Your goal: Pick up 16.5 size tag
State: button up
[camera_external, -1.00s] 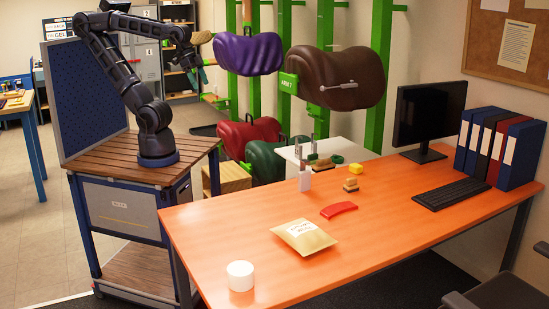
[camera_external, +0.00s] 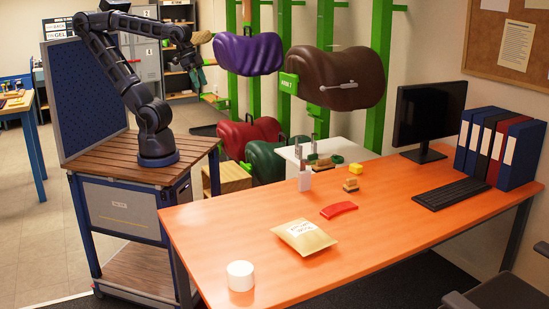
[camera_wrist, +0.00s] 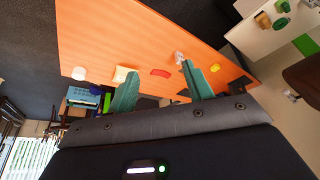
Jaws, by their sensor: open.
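No label reading 16.5 is legible in either view, so I cannot tell which thing is the size tag.
Saddles (camera_external: 337,77) hang behind the white table (camera_external: 290,153).

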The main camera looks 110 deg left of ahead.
jog(key=w+f+n+h, duration=0.1)
jog(key=w+n+h, duration=0.1)
jog(key=w+n, duration=0.75)
jog(key=n+g+h, duration=0.1)
jog(key=n, duration=1.7)
send_over(305, 160)
jog(key=s+a, duration=0.2)
jog(key=s, duration=0.1)
notch_tip(305, 160, down, 23)
jog(key=shift+x, duration=5.25)
jog(key=shift+s+a+f, duration=0.1)
jog(key=shift+a, duration=0.1)
grip_shut()
